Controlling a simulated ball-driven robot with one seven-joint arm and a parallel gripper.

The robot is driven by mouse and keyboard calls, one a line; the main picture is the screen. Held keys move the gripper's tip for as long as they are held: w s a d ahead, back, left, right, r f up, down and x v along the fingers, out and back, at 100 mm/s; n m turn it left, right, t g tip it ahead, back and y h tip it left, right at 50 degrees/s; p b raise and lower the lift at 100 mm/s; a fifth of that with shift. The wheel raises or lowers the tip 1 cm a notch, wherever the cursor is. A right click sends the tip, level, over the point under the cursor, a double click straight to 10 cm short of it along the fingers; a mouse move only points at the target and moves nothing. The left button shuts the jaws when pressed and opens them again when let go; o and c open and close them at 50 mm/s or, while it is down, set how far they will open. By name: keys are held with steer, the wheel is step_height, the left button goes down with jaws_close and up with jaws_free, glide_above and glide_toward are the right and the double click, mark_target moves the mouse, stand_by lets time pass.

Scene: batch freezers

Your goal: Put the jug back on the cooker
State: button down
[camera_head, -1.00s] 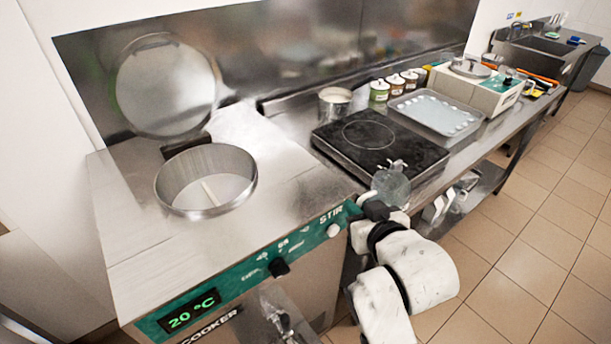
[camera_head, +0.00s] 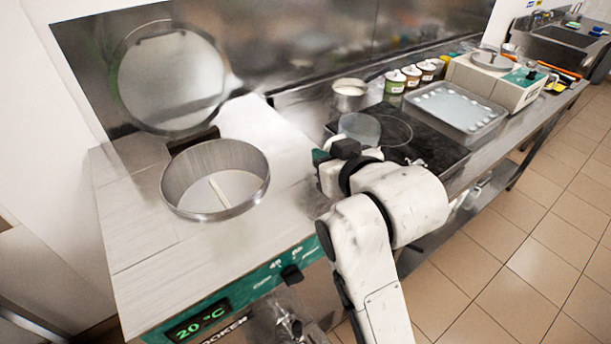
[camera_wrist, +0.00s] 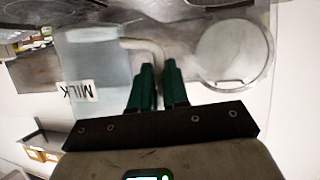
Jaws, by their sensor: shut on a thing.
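A clear jug (camera_head: 360,127) is in the air at the near left edge of the black hotplate in the head view. In the wrist view the jug (camera_wrist: 98,65) carries a MILK label and looks upside down in that picture. My gripper (camera_wrist: 157,68) is shut on the jug's handle; from the head camera, my gripper (camera_head: 343,150) is partly hidden by my wrist. The cooker (camera_head: 135,240) stands at the left, with a green front panel reading 20 °C. Its round well (camera_head: 215,180) is open and its lid (camera_head: 172,80) is raised behind it.
The black hotplate (camera_head: 440,148) lies right of the cooker. A steel pot (camera_head: 349,97), several small tubs (camera_head: 411,76), a metal tray (camera_head: 457,110) and a white scale-like device (camera_head: 500,80) stand beyond. The cooker top's front right looks clear.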

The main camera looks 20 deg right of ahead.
steer(key=shift+w+a+f+p, duration=0.2)
steer(key=shift+w+a+f, duration=0.25)
steer(key=shift+w+f, duration=0.75)
steer(key=shift+w+a+f+p, duration=0.15)
steer(key=shift+w+a+f, duration=0.3)
steer(key=shift+f, duration=1.5)
steer(key=shift+w+a+f+p, duration=0.2)
steer(key=shift+w+a+f, duration=0.25)
steer(key=shift+w+f, duration=0.75)
steer(key=c, duration=1.1)
jaws_free()
steer(key=shift+s+f, duration=0.35)
steer(key=shift+s, duration=0.05)
